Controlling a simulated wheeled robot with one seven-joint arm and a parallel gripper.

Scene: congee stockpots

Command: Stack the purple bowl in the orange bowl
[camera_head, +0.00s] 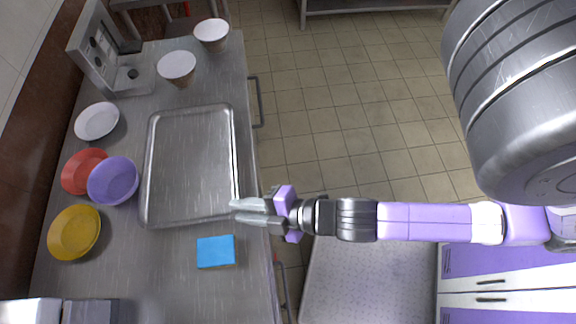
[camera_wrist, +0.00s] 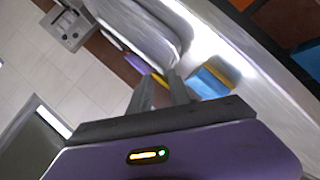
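The purple bowl (camera_head: 113,181) stands on the steel counter at the left, left of the large tray. It overlaps the right side of a red-orange bowl (camera_head: 78,166) in the head view; I cannot tell whether they touch. A yellow-orange bowl (camera_head: 74,232) stands apart, nearer the front left. Either of these two could be the orange bowl. My gripper (camera_head: 234,210) is over the counter's right edge, by the tray's lower right corner and well right of the bowls. Its fingers are apart and empty; the gap also shows in the wrist view (camera_wrist: 166,88).
The large metal tray (camera_head: 149,170) lies mid-counter. A blue sponge-like block (camera_head: 216,251) lies below it. A white bowl (camera_head: 97,121), two white-topped cups (camera_head: 177,66) (camera_head: 211,34) and a metal machine (camera_head: 100,55) stand farther back. Grey boxes (camera_head: 88,312) are at the lower left.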

